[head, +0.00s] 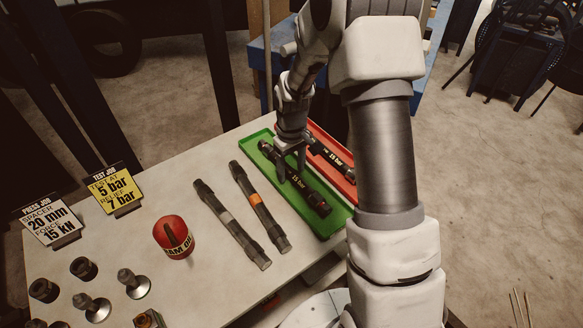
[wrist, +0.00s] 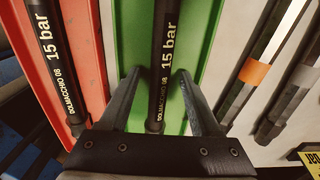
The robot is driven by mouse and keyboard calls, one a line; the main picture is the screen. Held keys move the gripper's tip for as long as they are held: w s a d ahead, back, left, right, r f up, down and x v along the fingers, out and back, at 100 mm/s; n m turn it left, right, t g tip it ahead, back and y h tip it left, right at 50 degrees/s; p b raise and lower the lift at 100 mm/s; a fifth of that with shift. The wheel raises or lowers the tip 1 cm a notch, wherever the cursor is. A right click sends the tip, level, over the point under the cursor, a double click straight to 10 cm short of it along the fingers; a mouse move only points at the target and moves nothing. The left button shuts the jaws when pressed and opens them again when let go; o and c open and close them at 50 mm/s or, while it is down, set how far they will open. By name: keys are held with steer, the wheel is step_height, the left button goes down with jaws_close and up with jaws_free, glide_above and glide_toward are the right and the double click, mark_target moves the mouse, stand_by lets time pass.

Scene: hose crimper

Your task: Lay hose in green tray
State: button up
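A black hose with "15 bar" lettering (head: 308,194) lies lengthwise in the green tray (head: 344,213). It also shows in the wrist view (wrist: 167,45), running between my fingers. My gripper (head: 291,168) is over this hose, partly hiding its middle in the head view. In the wrist view my gripper (wrist: 160,74) is open, with one finger on each side of the hose and a gap to both. Two loose hoses lie on the table left of the green tray: one with an orange band (head: 255,199) and one with a pale band (head: 226,217).
A red tray (head: 322,134) with another "15 bar" hose (head: 335,162) stands right beside the green tray. A red-topped can (head: 173,237), several metal fittings (head: 97,305) and two signs, yellow (head: 115,189) and white (head: 51,222), stand on the table's left.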

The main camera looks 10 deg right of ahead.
step_height(320, 180, up, 18)
steer(key=p, duration=0.1)
steer(key=shift+f, duration=0.25)
stand_by(0.8)
steer(key=s+r+m+t, duration=0.2)
steer(key=s+r+t, duration=0.1)
steer(key=s+r, duration=0.75)
steer(key=s+m+t, duration=0.2)
steer(key=s, duration=1.1)
steer(key=shift+r+m+t, duration=0.3)
steer(key=shift+r, duration=0.05)
steer(key=shift+w, duration=0.1)
